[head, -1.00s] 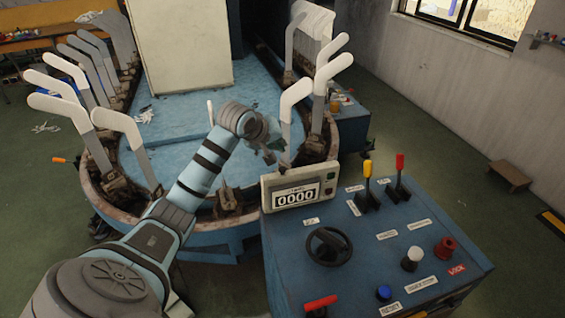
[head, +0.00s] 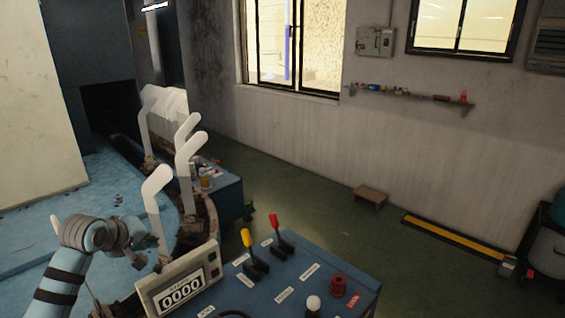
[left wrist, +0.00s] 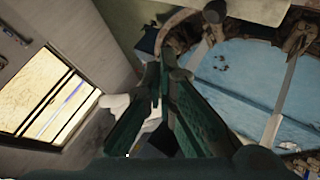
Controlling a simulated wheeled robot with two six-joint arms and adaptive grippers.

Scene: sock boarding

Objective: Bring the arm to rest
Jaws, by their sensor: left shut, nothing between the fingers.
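My left arm comes in from the lower left in the head view. Its gripper (head: 148,256) is in front of the lower part of the nearest white sock board (head: 157,193), left of the counter box. I cannot tell from this view whether they touch. In the left wrist view the dark fingers (left wrist: 165,70) come together at their tips with nothing seen between them. A white shape (left wrist: 115,106) shows behind the fingers there. My right gripper is in neither view.
The blue control console (head: 285,283) carries the counter (head: 181,290) reading 0000, a yellow lever (head: 247,239) and a red lever (head: 274,223). More white boards (head: 188,150) stand along the machine rim. A small stool (head: 370,195) stands by the wall. The green floor (head: 320,215) between is mostly clear.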

